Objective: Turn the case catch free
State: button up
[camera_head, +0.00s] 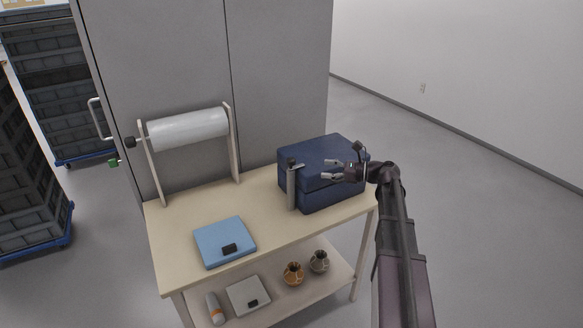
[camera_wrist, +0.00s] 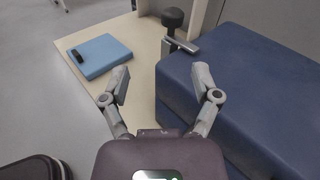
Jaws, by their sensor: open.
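A dark blue case (camera_head: 322,169) stands shut on the right end of the wooden table. Its grey catch (camera_head: 291,184), with a black knob on top, is at the case's left front side. In the wrist view the blue case (camera_wrist: 240,85) fills the right, and the catch (camera_wrist: 180,42) shows ahead as a grey lever below a black knob. My gripper (camera_head: 328,170) is open and empty, above the case and to the right of the catch, with its fingers toward it. In the wrist view my gripper's spread fingertips (camera_wrist: 162,78) are apart from the catch.
A light blue flat box (camera_head: 224,240) lies on the table (camera_head: 180,235) at left front; it also shows in the wrist view (camera_wrist: 100,55). A white roll (camera_head: 188,129) on a wooden stand is at the back left. A grey cabinet (camera_head: 280,80) stands behind. Two small pots sit on the lower shelf.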

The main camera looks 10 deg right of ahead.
aim_at(291, 158)
jog(key=shift+w+d+r+m+t+y, duration=0.2)
jog(key=shift+d+m, duration=0.1)
jog(key=shift+d, duration=0.2)
jog(key=shift+w+d+r+m+t+y, duration=0.1)
jog(key=shift+w+d+r+m, duration=0.15)
jog(key=shift+d, duration=0.2)
jog(key=shift+a, duration=0.1)
jog(key=shift+x, duration=6.8)
jog(key=shift+f, duration=0.1)
grip_shut()
